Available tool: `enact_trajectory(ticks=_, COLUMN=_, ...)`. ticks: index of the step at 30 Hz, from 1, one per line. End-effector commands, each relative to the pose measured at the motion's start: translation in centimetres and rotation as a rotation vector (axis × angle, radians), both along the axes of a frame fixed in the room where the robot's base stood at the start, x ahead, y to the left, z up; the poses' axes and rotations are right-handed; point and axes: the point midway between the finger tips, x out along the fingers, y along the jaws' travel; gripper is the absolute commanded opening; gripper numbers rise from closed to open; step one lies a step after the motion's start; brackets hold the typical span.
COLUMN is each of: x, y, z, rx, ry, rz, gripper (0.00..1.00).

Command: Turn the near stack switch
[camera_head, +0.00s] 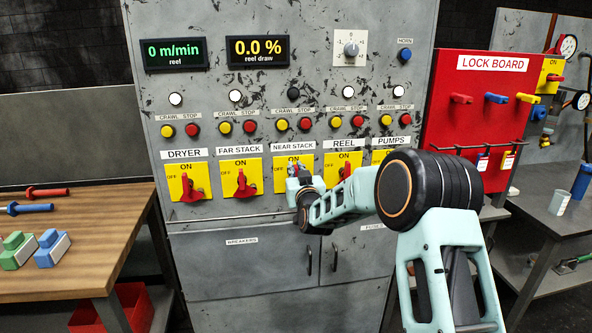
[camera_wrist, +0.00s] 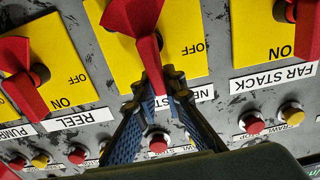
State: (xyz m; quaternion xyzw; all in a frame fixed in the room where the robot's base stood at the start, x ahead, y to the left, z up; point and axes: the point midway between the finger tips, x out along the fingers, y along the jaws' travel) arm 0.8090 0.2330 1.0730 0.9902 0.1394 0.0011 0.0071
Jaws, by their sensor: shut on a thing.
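The near stack switch is a red handle (camera_wrist: 133,16) on a yellow plate (camera_wrist: 185,52) marked OFF, seen inverted in the wrist view. In the head view its plate (camera_head: 283,182) sits under the NEAR STACK label, with my gripper (camera_head: 297,168) hiding the handle and part of the plate. In the wrist view my gripper (camera_wrist: 162,82) has its blue-padded fingers closed on the narrow end of the handle, in front of the plate's label edge. The handle's exact angle is hard to tell.
Neighbouring red switches are far stack (camera_head: 241,184) on the left and reel (camera_head: 345,168) on the right. Red and yellow buttons line the panel above. A red lock board (camera_head: 470,110) stands right; a wooden bench (camera_head: 75,240) with tools stands left.

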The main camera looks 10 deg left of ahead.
Motion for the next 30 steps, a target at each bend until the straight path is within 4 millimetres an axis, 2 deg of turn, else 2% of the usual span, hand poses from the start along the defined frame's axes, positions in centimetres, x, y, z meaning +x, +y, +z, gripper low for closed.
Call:
enact_trajectory(ticks=11, x=-0.3, y=1.0, z=-0.7, rx=-0.196, ry=-0.059, rz=0.003, gripper=0.0)
enact_trajectory(ticks=30, x=-0.9, y=3.1, z=-1.9, rx=-0.777, ry=-0.223, rz=0.003, gripper=0.0)
